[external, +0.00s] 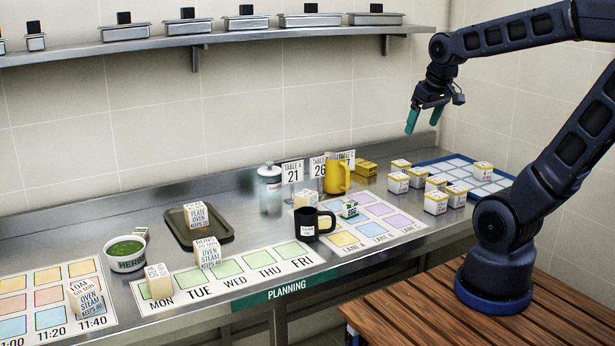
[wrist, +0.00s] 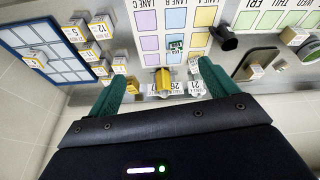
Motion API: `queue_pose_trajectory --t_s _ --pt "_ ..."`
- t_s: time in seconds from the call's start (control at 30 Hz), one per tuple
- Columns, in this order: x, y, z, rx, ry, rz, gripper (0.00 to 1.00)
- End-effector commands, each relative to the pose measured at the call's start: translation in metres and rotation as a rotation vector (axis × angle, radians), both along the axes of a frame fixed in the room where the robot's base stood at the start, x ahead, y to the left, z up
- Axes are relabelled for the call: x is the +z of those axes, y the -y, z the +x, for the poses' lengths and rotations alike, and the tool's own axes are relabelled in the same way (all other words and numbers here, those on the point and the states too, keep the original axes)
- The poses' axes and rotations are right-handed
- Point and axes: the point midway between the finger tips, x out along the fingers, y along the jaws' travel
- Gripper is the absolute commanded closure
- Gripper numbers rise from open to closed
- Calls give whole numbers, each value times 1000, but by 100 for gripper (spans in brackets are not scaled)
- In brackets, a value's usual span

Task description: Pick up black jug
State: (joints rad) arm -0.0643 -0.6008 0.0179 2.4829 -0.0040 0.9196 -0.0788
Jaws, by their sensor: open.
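The black jug (external: 312,224) stands upright on the steel counter in the external view, between the FRI square and the coloured lane mat. It has a white label, and its handle is toward the right. In the wrist view the black jug (wrist: 226,39) is near the top, right of the lane mat. My gripper (external: 424,120) is open and empty, high above the back right of the counter, well away from the jug. Its green fingers (wrist: 163,75) spread apart in the wrist view, with a yellow jug (wrist: 163,82) seen between them, far below.
The yellow jug (external: 336,178) and table number signs (external: 292,172) stand behind the black jug. A white block (external: 306,199) is close at its back left. A small green box (external: 349,209) lies to its right. Several labelled boxes and a blue tray (external: 447,160) are further right.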

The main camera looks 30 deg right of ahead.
Motion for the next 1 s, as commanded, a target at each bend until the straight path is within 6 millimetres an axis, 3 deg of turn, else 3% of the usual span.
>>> queue_pose_trajectory --t_s 0.3,0.57,1.0 --pt "-26 -44 62 210 -82 -52 15" --pt "-58 -89 106 385 -142 -89 15" --pt "-139 -178 159 685 -242 -141 15"
